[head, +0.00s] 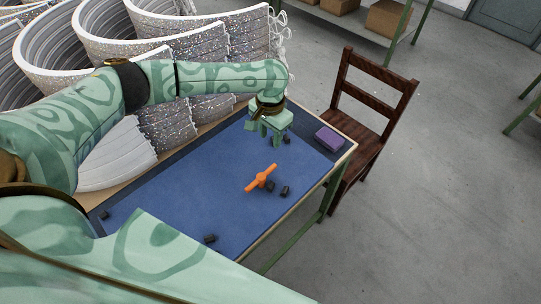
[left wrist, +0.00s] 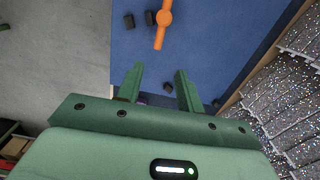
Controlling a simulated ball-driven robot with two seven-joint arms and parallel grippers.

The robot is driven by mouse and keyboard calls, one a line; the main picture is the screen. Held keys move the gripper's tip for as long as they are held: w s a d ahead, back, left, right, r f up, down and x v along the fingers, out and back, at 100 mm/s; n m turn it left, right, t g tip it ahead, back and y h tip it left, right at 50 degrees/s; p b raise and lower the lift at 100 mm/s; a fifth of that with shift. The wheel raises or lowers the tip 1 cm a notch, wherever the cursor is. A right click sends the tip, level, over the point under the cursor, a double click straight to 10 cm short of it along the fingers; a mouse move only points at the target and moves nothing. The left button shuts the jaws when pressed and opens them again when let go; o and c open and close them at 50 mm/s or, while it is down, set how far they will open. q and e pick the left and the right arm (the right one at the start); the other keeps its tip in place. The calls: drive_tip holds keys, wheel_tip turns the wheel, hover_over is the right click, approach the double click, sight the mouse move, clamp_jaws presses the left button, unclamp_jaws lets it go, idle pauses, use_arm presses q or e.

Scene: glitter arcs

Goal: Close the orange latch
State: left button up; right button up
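The orange latch (head: 261,179) is a bar with a round hub in its middle, lying on the blue mat of the table. In the left wrist view the latch (left wrist: 165,18) shows at the top, cut off by the frame edge. My left gripper (head: 270,140) is above the far part of the mat, beyond the latch and apart from it. In the left wrist view my left gripper's fingers (left wrist: 159,72) are spread with nothing between them. My right gripper is not in view.
Small dark blocks (head: 285,190) lie close to the latch, and others are scattered on the blue mat (head: 180,210). A purple box (head: 329,138) sits near the far right corner. A wooden chair (head: 370,115) stands beyond the table, and glittery white arcs (head: 170,40) stand along its left.

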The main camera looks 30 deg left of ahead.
use_arm(q)
drive_tip(key=b, duration=0.1)
approach(271, 168)
wheel_tip(271, 168, down, 7)
drive_tip(key=b, duration=0.3)
drive_tip(key=shift+f+b, duration=0.15)
drive_tip(key=shift+b, duration=0.15)
drive_tip(key=shift+f, duration=0.6)
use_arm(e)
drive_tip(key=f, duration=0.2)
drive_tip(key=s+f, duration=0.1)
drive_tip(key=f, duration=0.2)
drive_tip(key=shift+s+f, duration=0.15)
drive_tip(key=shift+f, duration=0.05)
use_arm(q)
clamp_jaws()
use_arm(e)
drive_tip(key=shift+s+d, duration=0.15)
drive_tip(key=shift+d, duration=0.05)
